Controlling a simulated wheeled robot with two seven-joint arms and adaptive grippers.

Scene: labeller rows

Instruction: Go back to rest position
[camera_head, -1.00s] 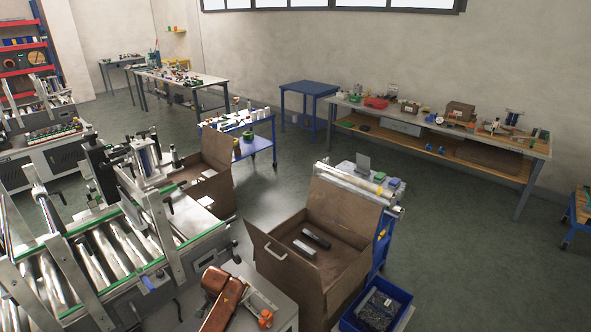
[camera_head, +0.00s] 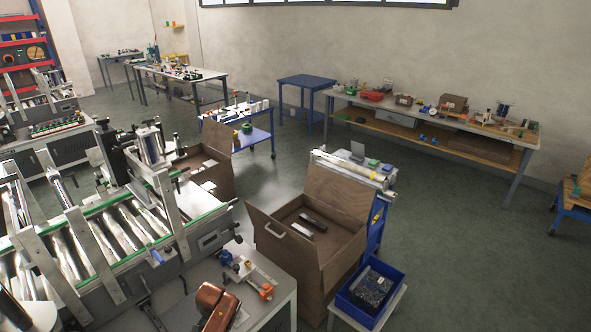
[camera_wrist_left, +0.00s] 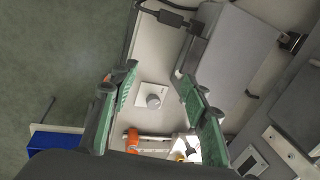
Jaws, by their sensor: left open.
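My left gripper (camera_wrist_left: 156,76) shows in the left wrist view with its two green-padded fingers spread apart and nothing between them. Below the fingers is a pale machine surface or worktop with a round knob on a square plate (camera_wrist_left: 153,98). An orange-ended part (camera_wrist_left: 133,139) lies near the bottom, partly hidden by the gripper.
A roller conveyor labeller (camera_head: 130,240) fills the left. Open floor (camera_head: 460,240) lies at the right.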

